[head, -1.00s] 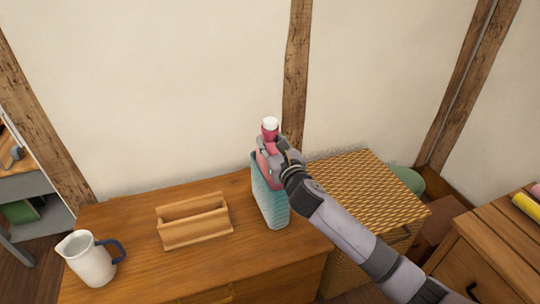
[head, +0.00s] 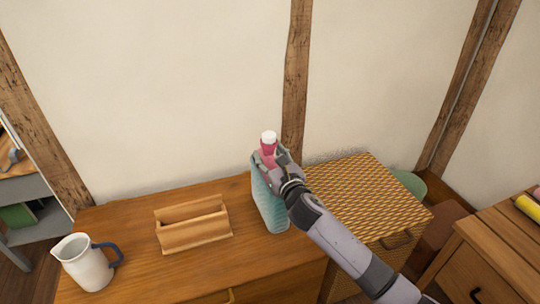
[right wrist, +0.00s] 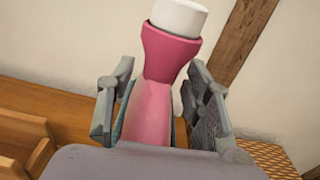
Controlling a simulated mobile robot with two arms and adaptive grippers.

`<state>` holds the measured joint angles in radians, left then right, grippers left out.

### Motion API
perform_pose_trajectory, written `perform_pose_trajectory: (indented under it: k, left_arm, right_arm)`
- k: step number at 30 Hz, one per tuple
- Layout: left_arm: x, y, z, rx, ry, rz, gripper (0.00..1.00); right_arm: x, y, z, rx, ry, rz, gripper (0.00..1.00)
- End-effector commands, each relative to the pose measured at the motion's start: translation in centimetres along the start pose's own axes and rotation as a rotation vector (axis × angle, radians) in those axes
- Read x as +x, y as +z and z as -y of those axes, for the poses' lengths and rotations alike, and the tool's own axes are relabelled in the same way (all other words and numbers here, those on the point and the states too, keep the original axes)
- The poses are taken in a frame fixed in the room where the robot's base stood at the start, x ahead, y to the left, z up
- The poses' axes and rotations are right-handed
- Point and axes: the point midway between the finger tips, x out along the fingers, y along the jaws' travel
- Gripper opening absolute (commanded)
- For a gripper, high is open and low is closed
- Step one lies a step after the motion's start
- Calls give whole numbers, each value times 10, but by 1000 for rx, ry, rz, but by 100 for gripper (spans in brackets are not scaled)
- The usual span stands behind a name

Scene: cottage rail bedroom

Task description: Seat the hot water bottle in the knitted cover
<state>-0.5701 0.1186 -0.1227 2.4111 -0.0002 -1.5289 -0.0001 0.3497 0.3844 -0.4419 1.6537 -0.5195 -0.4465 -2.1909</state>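The hot water bottle is pink with a white cap (head: 268,145). It stands upright, its body down inside the teal knitted cover (head: 267,205) and its neck and cap above. The cover stands at the right end of the wooden dresser top. My right gripper (head: 273,160) is at the cover's mouth, around the bottle's neck. In the right wrist view its fingers (right wrist: 157,108) stand on both sides of the pink neck (right wrist: 158,90), with gaps, so it looks open. How deep the bottle's base sits is hidden. My left gripper is not in view.
A wooden caddy (head: 193,235) and a white jug with a blue handle (head: 85,265) stand left on the dresser top (head: 135,215). A woven hamper (head: 365,200) stands right of the dresser. The wall is close behind.

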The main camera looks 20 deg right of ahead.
Motion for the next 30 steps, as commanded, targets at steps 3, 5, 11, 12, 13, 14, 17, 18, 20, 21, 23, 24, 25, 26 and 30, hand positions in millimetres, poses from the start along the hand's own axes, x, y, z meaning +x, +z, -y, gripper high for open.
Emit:
perform_pose_trajectory:
  k: [3,5,11,12,13,14,17,18,20,21,23,24,25,26,30]
  left_arm:
    - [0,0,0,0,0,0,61]
    - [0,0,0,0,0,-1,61]
    - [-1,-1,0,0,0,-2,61]
    - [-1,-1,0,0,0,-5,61]
    - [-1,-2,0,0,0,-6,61]
    - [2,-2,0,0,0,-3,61]
    - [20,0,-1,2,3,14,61]
    - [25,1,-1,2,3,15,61]
    - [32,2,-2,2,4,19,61]
    - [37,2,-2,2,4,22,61]
    - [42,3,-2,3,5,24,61]
    - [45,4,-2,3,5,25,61]
    - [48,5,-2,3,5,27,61]
    - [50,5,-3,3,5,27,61]
    - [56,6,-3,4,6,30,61]
  right_arm:
    - [0,0,0,-1,0,0,51]
    - [0,0,0,-1,0,0,51]
    - [-3,0,0,-1,0,0,51]
    - [-6,0,0,-2,0,-1,51]
    - [-9,0,0,-3,0,-1,51]
    - [-13,0,0,-4,0,0,51]
    - [-32,1,0,-2,1,-2,51]
    - [-41,0,0,-4,1,-2,51]
    - [-54,0,0,-2,2,-2,51]
    - [-63,1,0,-3,2,-1,51]
    - [-76,0,0,-2,1,-3,51]
    - [-84,0,0,-3,0,-2,51]
    - [-90,0,0,-2,0,-2,51]
    - [-95,1,0,-1,1,-1,51]
    - [-112,0,0,-2,0,0,51]
